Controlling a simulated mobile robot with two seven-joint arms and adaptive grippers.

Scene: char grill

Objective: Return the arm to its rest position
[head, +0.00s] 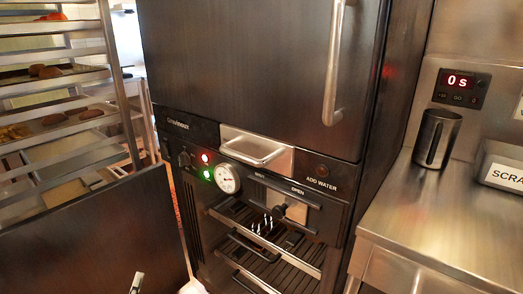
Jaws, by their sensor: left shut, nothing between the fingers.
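The task's own object is my arm; only a small part of it shows. My left gripper (137,283) shows as a small grey tip at the bottom edge of the head view, left of the oven. It is shut and holds nothing. Most of it and the rest of the left arm are outside the picture. My right gripper is not in view.
A tall dark oven (250,60) with a vertical door handle (334,65) and lower racks (265,240) fills the middle. A tray rack (125,90) stands left. A steel counter (440,225) on the right holds a metal cup (436,138).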

